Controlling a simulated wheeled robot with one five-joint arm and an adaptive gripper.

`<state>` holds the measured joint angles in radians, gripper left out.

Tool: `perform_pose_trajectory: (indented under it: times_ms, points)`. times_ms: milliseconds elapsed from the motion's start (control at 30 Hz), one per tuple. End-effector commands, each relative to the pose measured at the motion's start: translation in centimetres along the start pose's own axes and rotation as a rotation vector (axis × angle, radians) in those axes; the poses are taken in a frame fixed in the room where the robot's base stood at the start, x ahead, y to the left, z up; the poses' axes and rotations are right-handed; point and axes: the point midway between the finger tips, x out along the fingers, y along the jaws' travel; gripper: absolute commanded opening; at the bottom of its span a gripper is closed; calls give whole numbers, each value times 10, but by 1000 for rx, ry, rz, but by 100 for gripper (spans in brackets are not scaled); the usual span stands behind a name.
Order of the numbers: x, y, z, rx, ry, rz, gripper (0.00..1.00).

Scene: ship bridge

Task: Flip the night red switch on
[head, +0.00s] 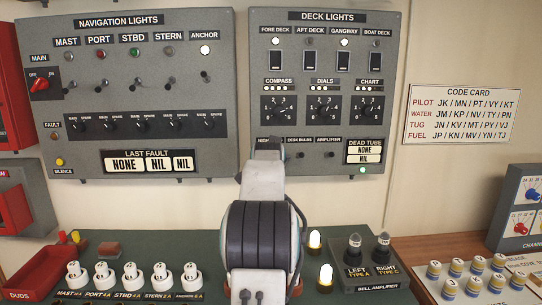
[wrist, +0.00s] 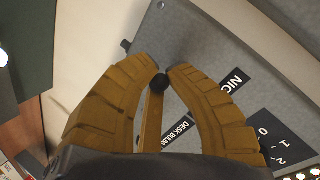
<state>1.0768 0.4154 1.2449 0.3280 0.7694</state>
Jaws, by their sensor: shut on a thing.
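The night red switch sits at the lower left of the deck lights panel (head: 318,120). In the head view my arm covers it, and only the start of its label (head: 264,140) shows. In the wrist view a dark round switch tip (wrist: 159,82) lies between the yellow fingers of my gripper (wrist: 160,68), near a label starting "NI" (wrist: 232,82). My gripper is shut on this tip, with a finger on each side. The lever's base is hidden, so I cannot tell whether it is up or down.
Rotary knobs (head: 278,111) are above. The navigation lights panel (head: 125,90) is at left. Glowing tubes (head: 314,240) and bell amplifier tubes (head: 353,248) stand on the desk below.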

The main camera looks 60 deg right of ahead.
Motion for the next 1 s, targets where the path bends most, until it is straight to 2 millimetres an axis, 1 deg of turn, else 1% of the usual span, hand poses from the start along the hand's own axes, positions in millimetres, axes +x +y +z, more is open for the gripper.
perform_pose_trajectory:
  times_ms: [33,700,1000]
  points:
    - [-3,-6,-5,-2,-14,12,0]
    - [-8,-12,-13,-18,-187,179,0]
    - [-8,-11,-13,-22,-242,231,0]
